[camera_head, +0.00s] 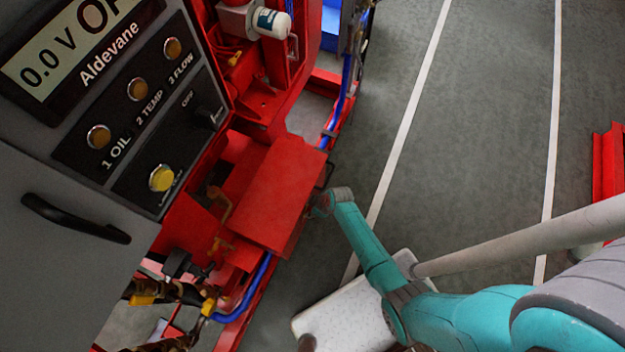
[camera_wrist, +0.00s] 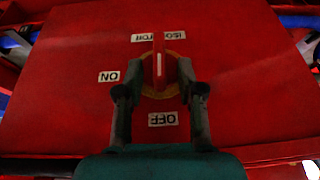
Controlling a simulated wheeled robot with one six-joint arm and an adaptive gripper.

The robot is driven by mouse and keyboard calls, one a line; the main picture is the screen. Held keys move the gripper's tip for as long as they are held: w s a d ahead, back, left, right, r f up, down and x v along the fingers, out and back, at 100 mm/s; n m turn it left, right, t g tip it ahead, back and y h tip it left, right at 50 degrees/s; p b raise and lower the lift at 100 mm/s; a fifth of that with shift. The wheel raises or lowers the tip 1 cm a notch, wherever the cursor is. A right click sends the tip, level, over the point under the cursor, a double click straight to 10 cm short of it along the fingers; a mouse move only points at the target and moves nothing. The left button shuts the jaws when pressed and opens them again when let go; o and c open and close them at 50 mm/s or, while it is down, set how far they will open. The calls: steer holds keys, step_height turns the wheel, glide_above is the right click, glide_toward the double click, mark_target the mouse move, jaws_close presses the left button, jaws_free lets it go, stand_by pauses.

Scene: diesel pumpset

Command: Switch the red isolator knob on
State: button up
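The red isolator knob (camera_wrist: 159,68) sits on a yellow ring on a red panel (camera_wrist: 70,50) in the wrist view. Its bar and white line stand upright in the picture, in line with the OFF label (camera_wrist: 163,119) below; the ON label (camera_wrist: 108,76) is at left. My gripper (camera_wrist: 160,66) is open, its two dark fingers on either side of the knob. A small gap seems to show on each side; contact is unclear. In the head view my gripper (camera_head: 322,203) is at the right side of the red box (camera_head: 275,195); the knob is hidden there.
A grey control panel (camera_head: 135,130) with a display, lamps and a black OFF switch (camera_head: 209,118) stands at left. Blue hoses (camera_head: 243,303) and red frame parts lie around the box. Open grey floor (camera_head: 455,130) with white lines is at right.

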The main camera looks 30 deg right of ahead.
jaws_close()
steer(key=shift+w+d+g+y, duration=0.1)
steer(key=shift+d+g+y, duration=0.1)
steer(key=shift+g+y, duration=0.1)
steer(key=shift+a, duration=0.1)
jaws_free()
stand_by(0.4)
steer(key=v, duration=1.2)
steer(key=shift+d, duration=0.3)
